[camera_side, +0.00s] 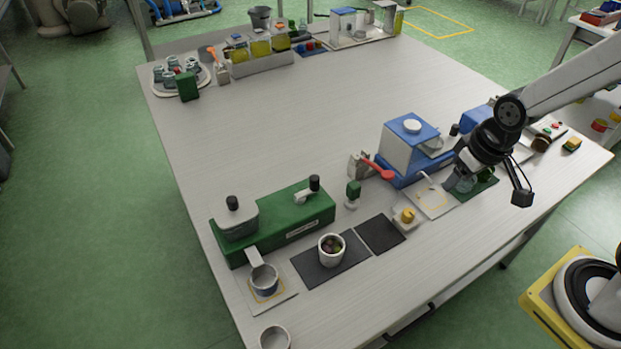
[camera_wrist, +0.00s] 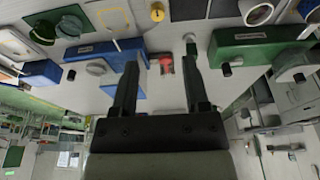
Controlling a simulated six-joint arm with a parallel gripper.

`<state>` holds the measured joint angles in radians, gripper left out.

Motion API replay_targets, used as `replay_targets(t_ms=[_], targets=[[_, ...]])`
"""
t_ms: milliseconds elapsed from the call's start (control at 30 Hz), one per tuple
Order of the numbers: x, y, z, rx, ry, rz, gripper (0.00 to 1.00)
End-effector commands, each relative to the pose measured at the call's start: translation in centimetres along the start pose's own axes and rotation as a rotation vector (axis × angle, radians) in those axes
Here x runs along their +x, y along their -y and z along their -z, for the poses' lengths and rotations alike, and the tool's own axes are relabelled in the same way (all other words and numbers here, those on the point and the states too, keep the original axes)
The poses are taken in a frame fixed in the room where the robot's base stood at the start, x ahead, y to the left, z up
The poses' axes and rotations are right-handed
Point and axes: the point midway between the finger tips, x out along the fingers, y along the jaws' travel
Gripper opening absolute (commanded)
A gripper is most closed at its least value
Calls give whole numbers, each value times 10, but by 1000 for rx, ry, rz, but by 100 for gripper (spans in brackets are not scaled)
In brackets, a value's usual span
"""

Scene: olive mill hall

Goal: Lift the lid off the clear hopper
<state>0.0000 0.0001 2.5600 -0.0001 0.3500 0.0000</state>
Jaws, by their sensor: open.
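A green machine (camera_side: 290,213) stands at the front left of the table. At its left end is a greyish, seemingly see-through hopper (camera_side: 238,224) with a lid and black knob (camera_side: 232,202) on top. The hopper shows at the right edge of the wrist view (camera_wrist: 294,62); I cannot tell where the lid meets it. The lid appears to be on. My gripper (camera_side: 463,180) is at the right, beside a blue and white machine, far from the hopper. In the wrist view its two fingers (camera_wrist: 160,66) are apart with nothing held between them.
The blue and white machine (camera_side: 401,151) stands between my gripper and the green machine. A red-headed tool (camera_side: 378,170), a small green-topped stamp (camera_side: 353,194) and a cup of olives (camera_side: 332,250) are nearby. A metal cup (camera_side: 264,279) stands before the hopper. The table's middle is clear.

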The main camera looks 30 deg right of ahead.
Motion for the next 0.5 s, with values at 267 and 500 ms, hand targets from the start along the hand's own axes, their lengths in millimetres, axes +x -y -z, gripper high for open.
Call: replay_targets(t_ms=[267,500], targets=[[0,0,0,0,0,0,76],[0,3,6,-12,-5,4,76]])
